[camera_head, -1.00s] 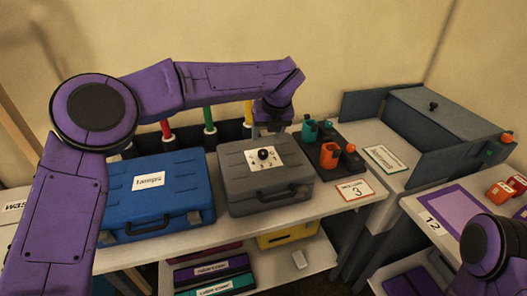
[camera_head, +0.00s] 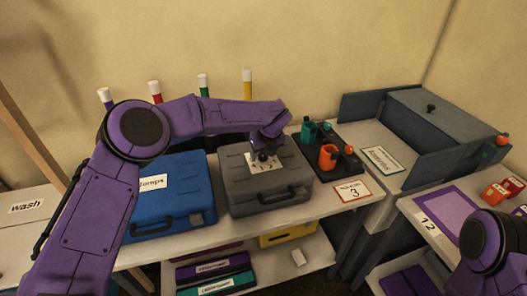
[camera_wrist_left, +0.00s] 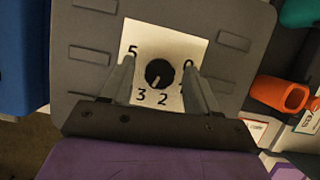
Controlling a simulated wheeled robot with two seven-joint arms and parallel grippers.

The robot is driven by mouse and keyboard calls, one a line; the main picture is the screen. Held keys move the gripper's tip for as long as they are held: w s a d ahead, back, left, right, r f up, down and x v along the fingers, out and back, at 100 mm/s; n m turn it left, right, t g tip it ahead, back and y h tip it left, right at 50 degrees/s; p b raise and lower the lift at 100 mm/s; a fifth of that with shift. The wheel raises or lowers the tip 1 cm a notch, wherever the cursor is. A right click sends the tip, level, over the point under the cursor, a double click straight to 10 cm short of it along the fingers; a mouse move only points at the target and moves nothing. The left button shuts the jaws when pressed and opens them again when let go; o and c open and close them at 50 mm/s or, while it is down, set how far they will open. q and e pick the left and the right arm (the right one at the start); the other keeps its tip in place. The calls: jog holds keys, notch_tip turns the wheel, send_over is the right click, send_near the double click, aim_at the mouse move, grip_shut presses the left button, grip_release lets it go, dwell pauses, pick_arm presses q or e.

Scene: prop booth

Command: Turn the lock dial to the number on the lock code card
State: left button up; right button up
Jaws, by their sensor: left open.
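The lock dial (camera_wrist_left: 159,73) is a round black knob on a white number plate (camera_wrist_left: 165,35) on the lid of the grey case (camera_head: 238,187). In the left wrist view, 5, 0, 3 and 2 are readable; my fingers partly cover other marks. The dial's pale mark points down and slightly left, between 2 and 3. My left gripper (camera_wrist_left: 160,76) is open, one finger on each side of the dial; I cannot tell whether they touch it. In the head view my left gripper (camera_head: 263,154) hides the dial. The lock code card (camera_head: 353,190) reads 3. My right gripper is out of view.
A blue case (camera_head: 172,190) stands left of the grey case. A dark tray (camera_head: 338,137) with a teal cup (camera_head: 308,133) and an orange cup (camera_head: 328,157) is at right. Upright coloured tubes stand behind. A grey box (camera_head: 440,115) is further right.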

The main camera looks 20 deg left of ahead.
pick_arm(q)
jog(key=c, duration=1)
jog(key=shift+f+b, duration=0.2)
jog(key=shift+b, duration=0.3)
jog(key=shift+r+m, duration=0.15)
jog(key=shift+m, duration=0.25)
jog(key=o, duration=1)
jog(key=shift+r, duration=0.1)
